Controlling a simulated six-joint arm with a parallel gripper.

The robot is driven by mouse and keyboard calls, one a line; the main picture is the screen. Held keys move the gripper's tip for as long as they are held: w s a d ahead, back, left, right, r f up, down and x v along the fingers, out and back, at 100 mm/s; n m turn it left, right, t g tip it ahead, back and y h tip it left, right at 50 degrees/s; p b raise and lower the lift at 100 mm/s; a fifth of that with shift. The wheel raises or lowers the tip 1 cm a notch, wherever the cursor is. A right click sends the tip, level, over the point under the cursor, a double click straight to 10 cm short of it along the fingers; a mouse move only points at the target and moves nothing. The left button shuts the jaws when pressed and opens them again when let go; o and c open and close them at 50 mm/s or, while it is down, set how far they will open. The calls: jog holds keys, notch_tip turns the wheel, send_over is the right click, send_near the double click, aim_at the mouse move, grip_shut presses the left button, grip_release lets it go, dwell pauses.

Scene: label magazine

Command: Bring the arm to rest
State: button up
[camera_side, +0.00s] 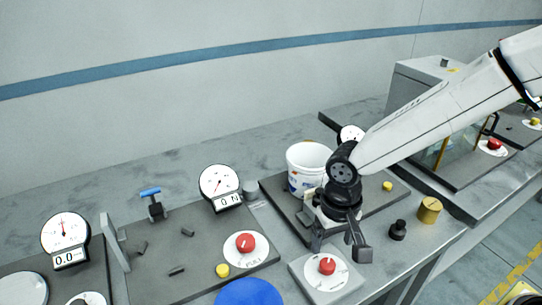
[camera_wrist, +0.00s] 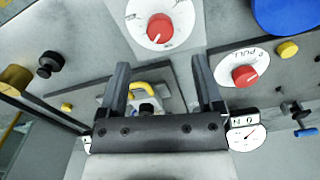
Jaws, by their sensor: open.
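My gripper (camera_side: 337,246) is above the bench, at the front edge of a dark plate (camera_side: 398,199), pointing down. Its two fingers are apart and nothing shows gripped between them. In the wrist view my gripper (camera_wrist: 160,78) also shows its fingers spread. Beyond them is a yellow curved handle (camera_wrist: 150,88) with pale and dark parts under it, partly hidden by my gripper. A white bucket (camera_side: 308,160) stands on the dark plate just left of my wrist, partly hidden by it.
A white box with a red knob (camera_side: 327,266) stands close in front of my gripper. A black knob (camera_side: 398,230) and a brass cylinder (camera_side: 429,210) stand to the right. A gauge (camera_side: 220,186) and a blue disc (camera_side: 248,293) are to the left.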

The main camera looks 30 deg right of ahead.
jog(key=s+d+n+t, duration=0.2)
jog(key=s+d, duration=0.2)
jog(key=d, duration=1.3)
jog(key=shift+s+t, duration=0.2)
jog(key=shift+t, duration=0.1)
